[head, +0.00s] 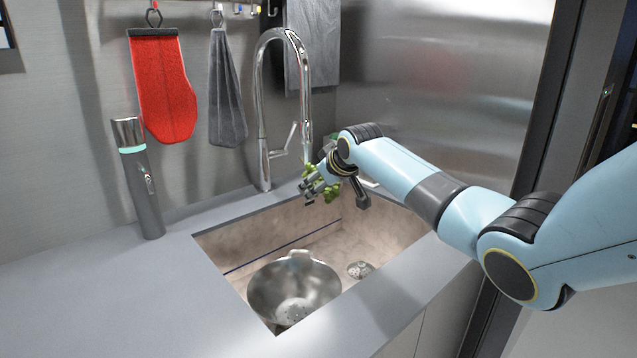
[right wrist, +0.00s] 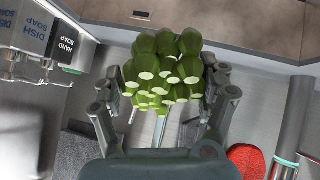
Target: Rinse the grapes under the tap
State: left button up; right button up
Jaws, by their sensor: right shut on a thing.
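The green grapes (head: 328,188) are a bunch held by my right gripper (head: 318,182) above the sink, near the tap. In the right wrist view the bunch (right wrist: 163,72) sits between the two fingers of the gripper (right wrist: 172,85). The chrome tap (head: 262,110) has a tall arched neck, with its spout coming down just beside and above the grapes. Whether water runs is too small to tell. The sink (head: 225,245) is beige inside. My left gripper is not in view.
A metal colander (head: 293,285) stands in the sink, left of the drain (head: 360,269). A grey cylinder (head: 139,180) stands on the counter (head: 130,290). A red mitt (head: 163,88), a grey cloth (head: 226,95) and a towel (head: 313,45) hang on the wall. Soap dispensers (right wrist: 38,42) show in the right wrist view.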

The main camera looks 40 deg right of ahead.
aim_at(318, 198)
jog(key=shift+s+d, duration=0.15)
jog(key=shift+d, duration=0.15)
jog(key=shift+a+r, duration=0.1)
jog(key=shift+a, duration=0.05)
jog(key=shift+w+a+p, duration=0.3)
jog(key=shift+w+a, duration=0.05)
jog(key=shift+a, duration=0.1)
jog(key=s+p, duration=0.1)
jog(key=p, duration=0.1)
jog(key=shift+s+a+r+p, duration=0.15)
jog(key=shift+s+a+p, duration=0.2)
jog(key=shift+s+a, duration=0.05)
jog(key=s+p, duration=0.1)
jog(key=s+a+p, duration=0.1)
jog(key=s+p, duration=0.1)
jog(key=s+a+p, duration=0.1)
jog(key=p, duration=0.1)
jog(key=shift+s+a, duration=0.1)
jog(key=shift+s, duration=0.05)
jog(key=shift+s+a+p, duration=0.3)
jog(key=shift+s+p, duration=0.2)
jog(key=shift+s, duration=0.1)
jog(key=shift+f, duration=0.2)
dwell(0.4)
